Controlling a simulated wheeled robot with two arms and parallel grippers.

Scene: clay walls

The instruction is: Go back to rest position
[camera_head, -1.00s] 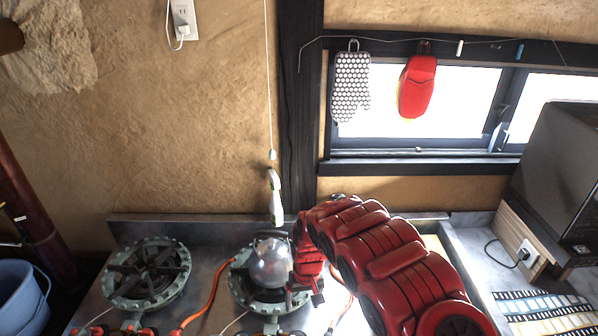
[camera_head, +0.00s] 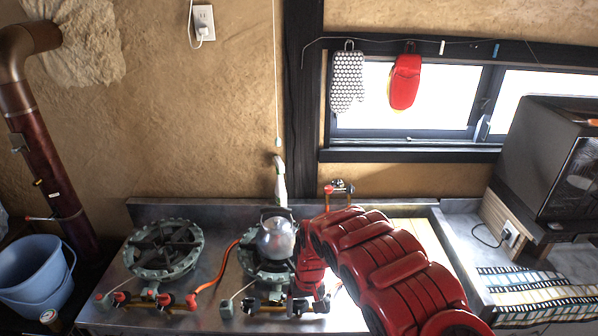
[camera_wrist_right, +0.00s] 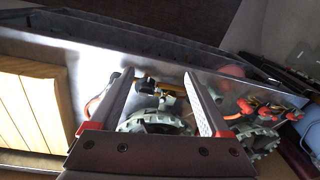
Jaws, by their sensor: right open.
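My right arm, red and segmented, comes in from the lower right in the head view. Its gripper is at the arm's far end, beside the right burner and largely hidden. In the right wrist view the two fingers of my right gripper (camera_wrist_right: 160,85) stand wide apart with nothing between them. A gas burner (camera_wrist_right: 155,122) shows beyond and below them. My left gripper is not in view.
A metal kettle (camera_head: 277,238) stands on the right burner (camera_head: 250,262); the left burner (camera_head: 163,250) is empty. A blue bucket (camera_head: 35,275) stands at the left. A dark oven (camera_head: 545,160) is at the right. Mitts hang by the window.

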